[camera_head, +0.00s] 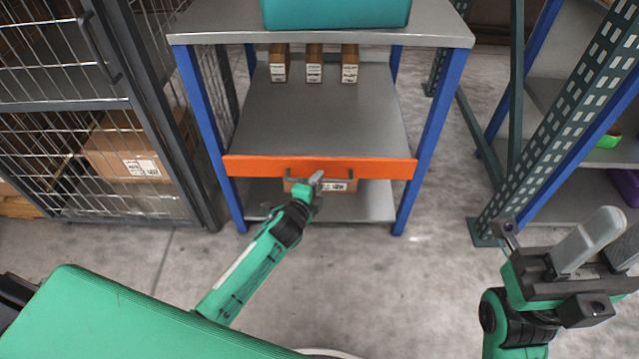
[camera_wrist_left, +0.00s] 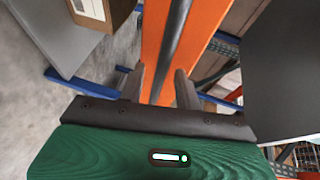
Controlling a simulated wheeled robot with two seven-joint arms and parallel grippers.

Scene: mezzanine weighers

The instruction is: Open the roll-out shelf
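The roll-out shelf (camera_head: 320,118) is a grey board with an orange front strip (camera_head: 250,166), which crosses in front of the blue front legs. A dark bar handle runs along the strip and shows in the left wrist view (camera_wrist_left: 174,42). My left gripper (camera_head: 316,183) is at the middle of the strip. In the left wrist view its two fingers (camera_wrist_left: 159,86) stand apart, with the handle bar in line with the gap; they are not closed on it. Whether they touch it, I cannot tell. My right gripper (camera_head: 597,243) is open and empty at the lower right, away from the shelf.
Three small brown boxes (camera_head: 314,64) stand at the shelf's back. A teal bin (camera_head: 337,12) sits on the bench top (camera_head: 440,26). A cardboard box lies below the strip. A mesh cage (camera_head: 70,105) is left; a green rack post (camera_head: 560,120) is right. Floor in front is clear.

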